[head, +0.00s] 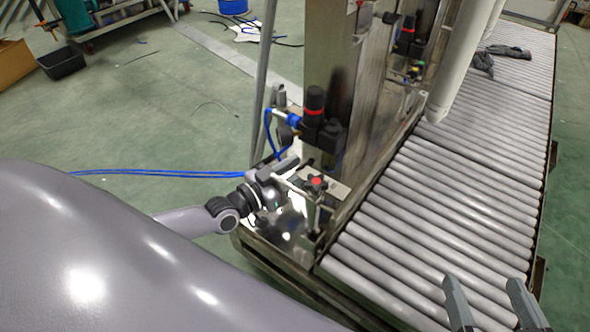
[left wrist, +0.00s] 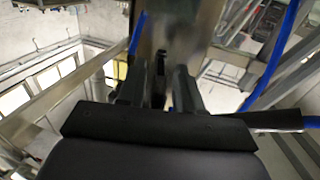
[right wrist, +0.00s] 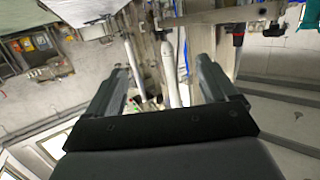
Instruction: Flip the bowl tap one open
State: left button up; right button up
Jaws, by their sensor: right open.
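A black air unit with a red ring (head: 315,113) is fixed to the steel post, with a dark bowl-like part (head: 327,140) low on it. I cannot make out the bowl tap for certain. My left gripper (head: 287,168) is just below and left of this unit. In the left wrist view, its fingers (left wrist: 158,78) point at the post with a narrow gap and a small dark part between them; whether they touch it is unclear. My right gripper (head: 482,284) is open and empty above the rollers; its fingers also show spread in the right wrist view (right wrist: 162,68).
A red button (head: 316,181) on a small plate is close to my left gripper. A second black unit with a red ring (head: 405,38) is farther back. The roller conveyor (head: 440,190) runs along the right; dark cloth (head: 490,60) lies at its far end. Blue hoses (head: 160,173) trail left.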

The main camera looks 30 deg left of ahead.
pick_arm(q)
grip_shut()
jog(key=shift+d+r+n+y+p, duration=0.15)
jog(key=shift+r+n+y+p, duration=0.15)
jog(key=shift+p, duration=0.65)
jog(key=n+y+p, duration=0.1)
jog(key=p, duration=0.1)
jog(key=t+y+p, duration=0.1)
jog(key=y+p, duration=0.1)
jog(key=shift+d+n+p, duration=0.3)
jog(key=shift+d+n, duration=0.05)
jog(key=shift+n, duration=0.05)
jog(key=shift+s+d+f+n+y+p, duration=0.1)
jog(key=shift+f+n+y+p, duration=0.15)
jog(key=shift+y, duration=0.25)
pick_arm(e)
jog(key=a+m+g, duration=0.1)
jog(key=w+a+m+g+y, duration=0.1)
jog(key=a, duration=0.1)
jog(key=shift+a+g, duration=0.25)
jog(key=shift+g, duration=0.15)
